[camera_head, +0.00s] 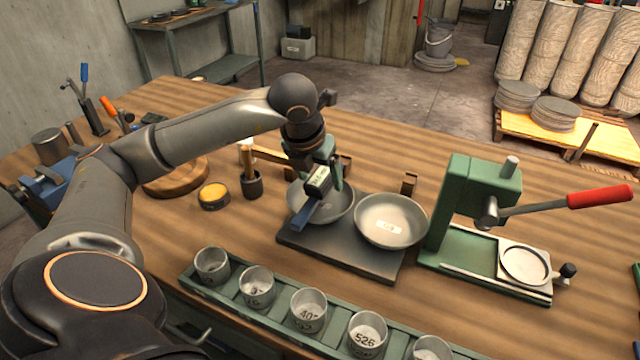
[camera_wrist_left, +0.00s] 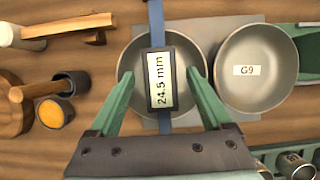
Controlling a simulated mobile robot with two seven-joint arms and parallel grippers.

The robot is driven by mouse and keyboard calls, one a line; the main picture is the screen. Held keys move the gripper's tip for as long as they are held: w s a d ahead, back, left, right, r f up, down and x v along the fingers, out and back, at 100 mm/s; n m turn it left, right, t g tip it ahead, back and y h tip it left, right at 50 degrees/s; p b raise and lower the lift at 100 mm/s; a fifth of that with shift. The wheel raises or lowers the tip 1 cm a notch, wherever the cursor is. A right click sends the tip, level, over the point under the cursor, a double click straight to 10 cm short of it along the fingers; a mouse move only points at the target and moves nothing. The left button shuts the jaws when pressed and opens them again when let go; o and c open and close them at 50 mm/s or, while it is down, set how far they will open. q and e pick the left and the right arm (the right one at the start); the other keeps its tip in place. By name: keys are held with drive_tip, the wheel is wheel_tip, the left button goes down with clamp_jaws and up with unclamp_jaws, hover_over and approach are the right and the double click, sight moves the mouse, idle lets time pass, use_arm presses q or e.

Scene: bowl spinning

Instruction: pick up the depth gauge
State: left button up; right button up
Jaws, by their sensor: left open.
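The depth gauge is a blue bar (camera_head: 305,214) with a dark display box, lying across the left steel bowl (camera_head: 340,211). In the left wrist view the gauge (camera_wrist_left: 161,82) reads 24.5 mm and its bar runs up and down the picture across the bowl (camera_wrist_left: 132,60). My left gripper (camera_head: 322,172) is over this bowl. In the left wrist view its green fingers (camera_wrist_left: 158,76) are apart, one on each side of the display box, with visible gaps. Whether the fingertips are level with the box I cannot tell. My right gripper is in neither view.
A second bowl (camera_head: 390,221) labelled G9 stands right of the first on a dark plate (camera_head: 345,258). A green press (camera_head: 475,205) with a red handle is farther right. Several numbered cups line a green rack (camera_head: 230,301) in front. A small mortar with pestle (camera_head: 251,182) stands left.

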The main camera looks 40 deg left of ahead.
use_arm(q)
drive_tip(key=shift+w+f, duration=0.2)
drive_tip(key=shift+f, duration=0.4)
clamp_jaws()
idle(0.3)
